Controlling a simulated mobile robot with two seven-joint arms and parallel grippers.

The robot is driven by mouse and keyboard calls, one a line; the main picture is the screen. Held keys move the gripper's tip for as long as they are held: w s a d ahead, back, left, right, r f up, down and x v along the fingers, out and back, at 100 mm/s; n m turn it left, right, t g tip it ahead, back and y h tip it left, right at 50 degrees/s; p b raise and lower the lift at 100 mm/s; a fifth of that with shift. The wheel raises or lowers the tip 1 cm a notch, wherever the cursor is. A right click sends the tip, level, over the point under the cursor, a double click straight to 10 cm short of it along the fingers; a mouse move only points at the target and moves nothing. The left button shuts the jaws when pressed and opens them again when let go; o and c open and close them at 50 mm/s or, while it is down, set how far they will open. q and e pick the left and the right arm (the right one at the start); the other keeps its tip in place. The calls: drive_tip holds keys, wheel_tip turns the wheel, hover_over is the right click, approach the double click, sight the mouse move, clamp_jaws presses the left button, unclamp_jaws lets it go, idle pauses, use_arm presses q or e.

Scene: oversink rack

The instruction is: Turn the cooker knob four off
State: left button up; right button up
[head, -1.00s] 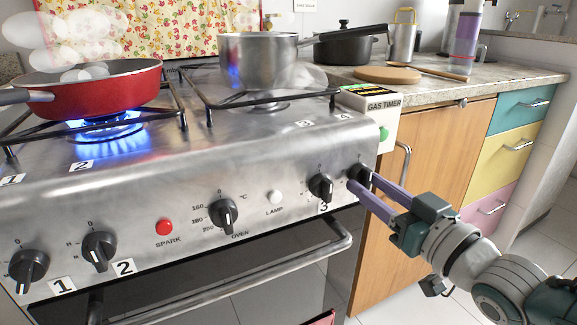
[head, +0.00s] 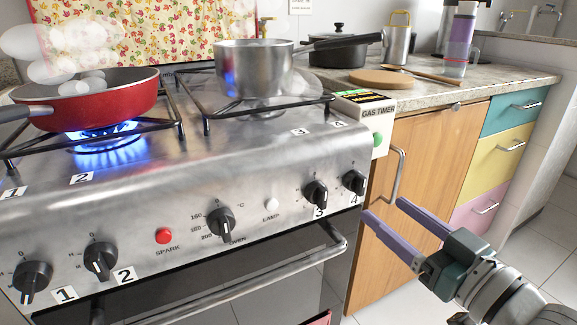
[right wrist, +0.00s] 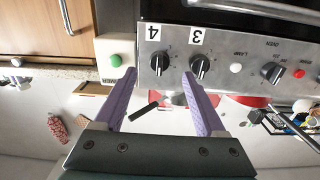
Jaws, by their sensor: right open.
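Cooker knob four (head: 354,182) is a black knob at the right end of the steel front panel, above its "4" label. Its grip bar looks roughly upright in the head view, and it also shows in the right wrist view (right wrist: 159,63). My right gripper (head: 385,209), with purple fingers, is open and empty. It is apart from the knob, to its lower right in the head view. My left gripper is not in view.
Knob three (head: 316,193) is just left of knob four. The oven handle (head: 290,268) runs below the panel. The gas timer (head: 376,140) stands at the cooker's right.

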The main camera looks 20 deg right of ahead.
drive_tip(key=s, duration=0.3)
drive_tip(key=shift+s+d, duration=0.15)
drive_tip(key=shift+s, duration=0.2)
